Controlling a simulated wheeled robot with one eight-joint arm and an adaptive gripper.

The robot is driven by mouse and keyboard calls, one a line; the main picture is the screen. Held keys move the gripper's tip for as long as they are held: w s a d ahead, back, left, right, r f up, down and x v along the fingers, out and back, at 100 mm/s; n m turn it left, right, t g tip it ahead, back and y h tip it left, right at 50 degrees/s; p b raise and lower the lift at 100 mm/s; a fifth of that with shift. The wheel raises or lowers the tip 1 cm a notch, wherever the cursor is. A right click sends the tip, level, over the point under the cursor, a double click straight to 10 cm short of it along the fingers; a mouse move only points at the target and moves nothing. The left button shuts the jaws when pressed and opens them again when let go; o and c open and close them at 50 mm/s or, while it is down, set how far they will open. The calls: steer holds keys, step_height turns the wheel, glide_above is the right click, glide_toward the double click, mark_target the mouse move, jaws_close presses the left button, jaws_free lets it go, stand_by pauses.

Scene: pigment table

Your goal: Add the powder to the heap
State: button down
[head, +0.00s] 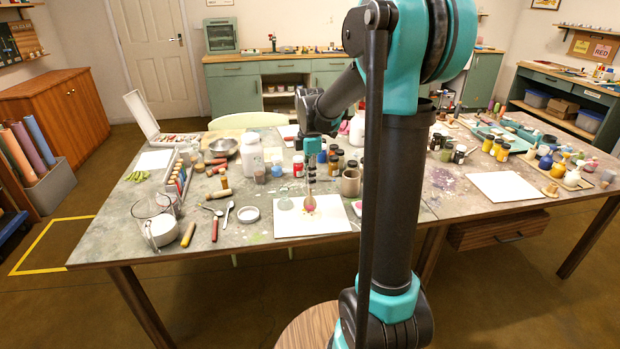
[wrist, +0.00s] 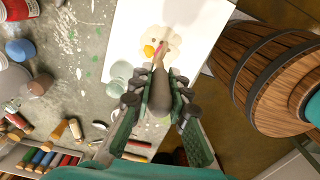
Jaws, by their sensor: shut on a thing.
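My gripper (head: 311,172) points down over the white sheet (head: 337,225) near the table's front edge. In the wrist view, its two fingers (wrist: 160,78) are closed around a dark grey-brown tapered tool (wrist: 160,97). The tool's thin reddish front end reaches over a pale, cream-coloured heap (wrist: 171,56) on the sheet. A yellow-orange patch (wrist: 149,51) shows at the heap's left side. I cannot tell whether the tool's tip carries powder or touches the heap.
A brown mug (head: 350,183) and several small jars stand close behind. Spoons (head: 228,213), a white lid (head: 249,214) and a jug (head: 157,222) are further left. A second sheet (head: 505,186) lies clear at right.

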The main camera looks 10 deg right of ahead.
steer(key=shift+f, duration=0.55)
stand_by(1.4)
steer(key=shift+r, duration=3.5)
